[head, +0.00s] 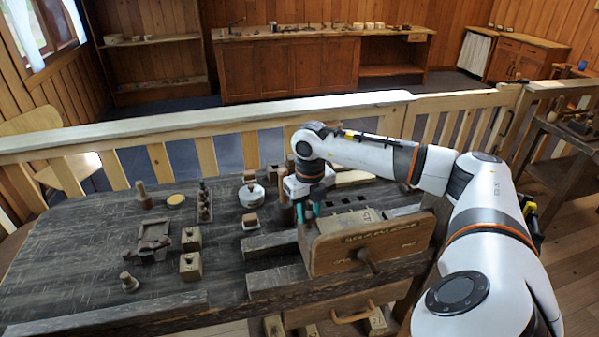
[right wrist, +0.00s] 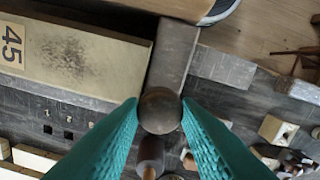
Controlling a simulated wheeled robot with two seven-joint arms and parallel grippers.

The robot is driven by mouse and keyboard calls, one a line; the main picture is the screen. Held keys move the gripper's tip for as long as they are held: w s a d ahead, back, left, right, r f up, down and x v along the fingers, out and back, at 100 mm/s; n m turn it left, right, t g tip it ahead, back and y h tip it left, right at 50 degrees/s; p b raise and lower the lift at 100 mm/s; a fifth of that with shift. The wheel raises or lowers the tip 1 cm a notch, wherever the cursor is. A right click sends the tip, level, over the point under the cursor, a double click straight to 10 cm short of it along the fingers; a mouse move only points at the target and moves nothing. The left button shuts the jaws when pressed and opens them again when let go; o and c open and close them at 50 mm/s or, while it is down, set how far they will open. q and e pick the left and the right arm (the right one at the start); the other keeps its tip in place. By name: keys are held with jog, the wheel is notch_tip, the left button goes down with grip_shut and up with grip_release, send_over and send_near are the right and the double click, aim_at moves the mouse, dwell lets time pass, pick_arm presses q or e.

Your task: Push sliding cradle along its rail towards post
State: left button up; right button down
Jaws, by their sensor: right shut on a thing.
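My right gripper (head: 307,212) is over the workbench at the left end of the wooden box block marked 45. In the right wrist view, its teal fingers (right wrist: 160,118) are closed on both sides of a round brown wooden knob (right wrist: 160,108). The knob stands at the end of a grey-brown slab (right wrist: 175,52), which lies beside the block (right wrist: 80,55). A second turned brown piece (right wrist: 150,152) stands just beyond the knob. I cannot tell for certain which pieces are the sliding cradle, rail and post. My left gripper is not in view.
The workbench (head: 80,235) holds a small dark frame (head: 153,238), wooden blocks (head: 191,265), a round white tin (head: 252,195) and turned pegs (head: 129,281). A large wooden front jaw (head: 340,250) is at the near right. A railing (head: 230,115) runs behind.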

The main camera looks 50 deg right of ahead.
jog(key=shift+r, duration=0.1)
jog(key=c, duration=1.1)
grip_release()
jog(key=shift+o, duration=0.2)
jog(key=shift+r, duration=0.25)
notch_tip(320, 180, up, 12)
jog(key=b, duration=0.2)
jog(key=shift+f, duration=0.25)
jog(key=shift+f, duration=0.1)
